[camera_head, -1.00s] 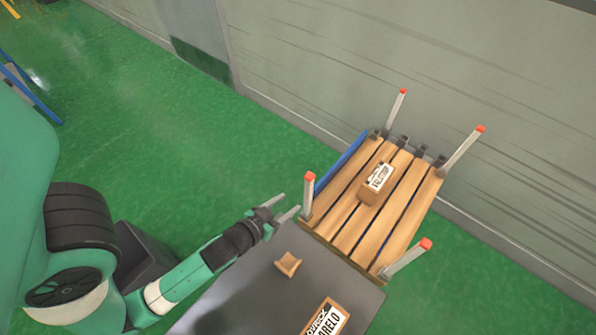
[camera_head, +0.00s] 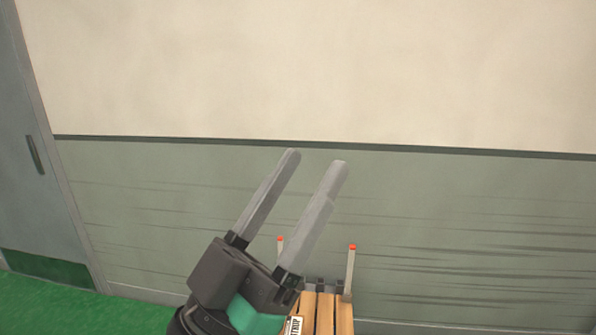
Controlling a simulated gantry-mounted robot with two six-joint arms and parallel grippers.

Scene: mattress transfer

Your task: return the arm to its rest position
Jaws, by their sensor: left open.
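My left gripper (camera_head: 318,158) is raised in the middle of the head view, close to the camera. Its two grey fingers point up and to the right, parallel and apart, with nothing between them. The green and dark wrist below it covers part of the wooden slatted pallet (camera_head: 326,312) at the bottom edge. My right gripper is out of the picture.
A small labelled box (camera_head: 295,326) sits on the slats, partly cut off. Two posts with red tips, one at the right (camera_head: 350,270), stand at the pallet's far end. The wall (camera_head: 450,230) fills the back. A grey door (camera_head: 35,160) and green floor (camera_head: 60,308) are at left.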

